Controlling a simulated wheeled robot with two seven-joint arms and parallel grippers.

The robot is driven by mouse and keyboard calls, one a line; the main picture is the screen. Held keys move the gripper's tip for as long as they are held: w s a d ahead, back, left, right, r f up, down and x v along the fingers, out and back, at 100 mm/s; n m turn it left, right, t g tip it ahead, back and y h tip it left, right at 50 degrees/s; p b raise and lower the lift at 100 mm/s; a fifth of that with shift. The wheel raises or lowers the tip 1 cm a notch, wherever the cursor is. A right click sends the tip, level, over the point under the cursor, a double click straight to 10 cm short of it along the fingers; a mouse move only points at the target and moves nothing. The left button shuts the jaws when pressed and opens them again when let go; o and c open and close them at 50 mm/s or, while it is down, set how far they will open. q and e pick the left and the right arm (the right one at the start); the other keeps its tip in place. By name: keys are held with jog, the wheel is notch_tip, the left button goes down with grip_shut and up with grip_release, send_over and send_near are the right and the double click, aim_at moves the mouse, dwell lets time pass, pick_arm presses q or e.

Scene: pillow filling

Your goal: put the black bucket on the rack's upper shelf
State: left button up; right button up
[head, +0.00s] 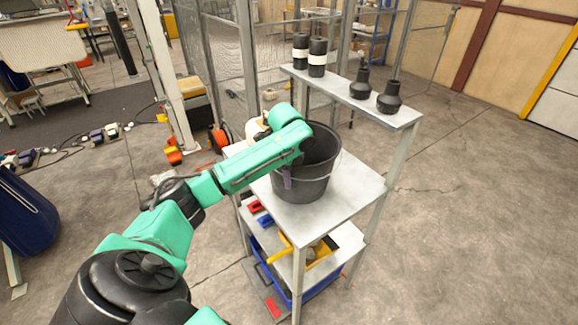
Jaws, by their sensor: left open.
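The black bucket (305,184) stands upright on the rack's wide grey shelf (364,178), below the narrow top shelf (352,97). Its thin wire handle shows at the right side, and its inside looks dark. My left arm reaches in from the lower left, and its wrist is over the bucket's left rim. My left gripper (288,179) is mostly hidden by the wrist; a small part shows against the bucket's left side. It is open; whether it touches the bucket I cannot tell. My right gripper is out of view.
The narrow top shelf holds two dark canisters with white bands (317,58) and two black bottles (388,98). Below are a yellow-edged tray (318,258) and a blue bin (318,287). A wire cage (215,70) stands behind. The floor at right is clear.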

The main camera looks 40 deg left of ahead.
pick_arm(q)
notch_tip(320, 180, up, 10)
jog(key=s+b, duration=0.1)
jog(key=b, duration=0.1)
jog(key=shift+s+d, duration=0.35)
